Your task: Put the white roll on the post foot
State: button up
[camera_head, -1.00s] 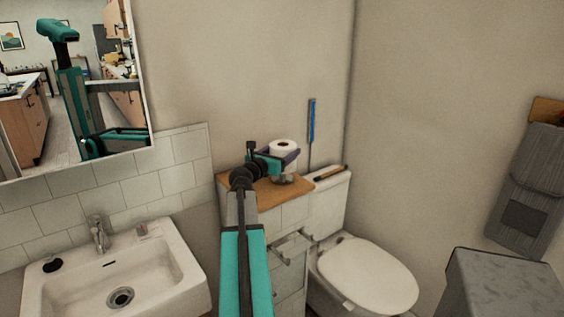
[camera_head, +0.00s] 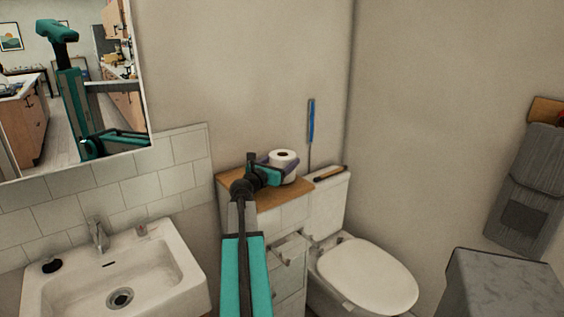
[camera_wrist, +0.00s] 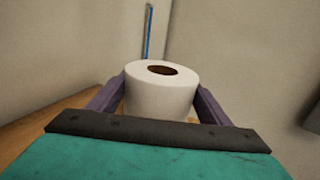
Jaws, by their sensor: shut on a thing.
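The white roll (camera_head: 284,159) stands upright above the wooden cabinet top, its brown core hole facing up. In the wrist view the roll (camera_wrist: 161,92) is between the two purple fingers of my gripper (camera_wrist: 161,97). My gripper (camera_head: 280,163) is shut on the roll from the left in the head view. The post foot cannot be made out; the roll and gripper cover the spot beneath. I cannot tell whether the roll touches anything below it.
The wooden cabinet top (camera_head: 266,196) has a bare front part. A blue-handled stick (camera_head: 311,121) stands behind, and a small dark stick (camera_head: 330,174) lies on the toilet tank (camera_head: 330,196). The sink (camera_head: 180,268) is at left, the toilet lid (camera_head: 368,272) at right.

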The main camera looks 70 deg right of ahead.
jog(key=shift+f, duration=0.1)
jog(key=o, duration=1.1)
jog(key=shift+r, duration=0.2)
jog(key=shift+w+a+f+b, duration=0.1)
jog(key=shift+w+a+b, duration=0.2)
jog(key=shift+a, duration=1.7)
jog(key=shift+w+a+r+b, duration=0.15)
jog(key=shift+w+a, duration=0.3)
jog(key=shift+a, duration=1.5)
jog(key=shift+w+a+f+b, duration=0.15)
jog(key=shift+w+a+b, duration=0.2)
jog(key=shift+a, duration=1.65)
